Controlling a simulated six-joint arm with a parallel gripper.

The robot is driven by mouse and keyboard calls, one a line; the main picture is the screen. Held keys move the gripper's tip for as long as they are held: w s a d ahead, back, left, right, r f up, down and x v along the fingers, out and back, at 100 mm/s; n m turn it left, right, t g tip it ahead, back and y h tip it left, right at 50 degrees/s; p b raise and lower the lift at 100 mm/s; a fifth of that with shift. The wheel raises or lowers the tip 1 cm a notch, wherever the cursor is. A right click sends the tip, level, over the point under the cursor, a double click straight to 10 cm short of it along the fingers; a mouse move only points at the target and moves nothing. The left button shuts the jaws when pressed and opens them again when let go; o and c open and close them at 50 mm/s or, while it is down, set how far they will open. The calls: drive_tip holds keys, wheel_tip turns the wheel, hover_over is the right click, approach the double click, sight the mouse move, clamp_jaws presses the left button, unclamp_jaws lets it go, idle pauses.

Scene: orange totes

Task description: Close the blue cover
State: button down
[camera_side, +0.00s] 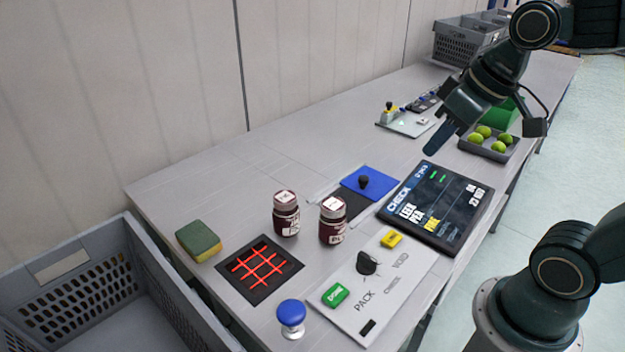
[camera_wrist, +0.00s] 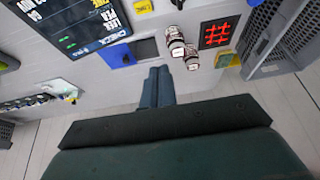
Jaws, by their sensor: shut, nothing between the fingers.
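The blue cover (camera_side: 369,184), a flat plate with a black knob on top, lies on the bench left of the dark display screen. A dark recess (camera_side: 346,204) shows uncovered on the cover's near-left side. In the wrist view the blue cover (camera_wrist: 116,56) is left of the dark recess (camera_wrist: 147,48). My gripper (camera_side: 431,151) is shut and empty, held above the bench to the right of the cover and apart from it. Its closed fingers (camera_wrist: 158,72) point toward the recess in the wrist view.
Two dark jars (camera_side: 333,221) stand near the recess's front side. A button panel (camera_side: 368,284), a red-lit grid (camera_side: 260,268), a blue knob (camera_side: 291,314) and a sponge (camera_side: 199,240) are nearer. A fruit tray (camera_side: 488,149) is behind.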

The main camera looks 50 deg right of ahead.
drive_tip(key=w+d+f+g+y, duration=0.15)
drive_tip(key=w+d+f, duration=0.25)
drive_tip(key=w+d, duration=0.75)
drive_tip(key=w+d+f+t+y, duration=0.2)
drive_tip(key=w+d+f+y, duration=0.1)
drive_tip(key=d+f, duration=0.8)
drive_tip(key=w+d, duration=0.1)
drive_tip(key=d, duration=0.3)
drive_tip(key=shift+m, duration=0.4)
drive_tip(key=shift+a+f, duration=0.15)
approach(374, 184)
drive_tip(key=w, duration=0.1)
drive_tip(key=w+f, duration=0.2)
drive_tip(key=shift+w+d+f, duration=0.2)
drive_tip(key=shift+w+d, duration=0.1)
drive_tip(key=shift+d, duration=0.05)
drive_tip(key=a, duration=0.2)
drive_tip(key=shift+w+a+f, duration=0.25)
drive_tip(key=shift+w+a, duration=0.05)
drive_tip(key=shift+a, duration=0.05)
drive_tip(key=shift+w+a, duration=0.15)
drive_tip(key=shift+a, duration=0.55)
drive_tip(key=shift+a, duration=0.1)
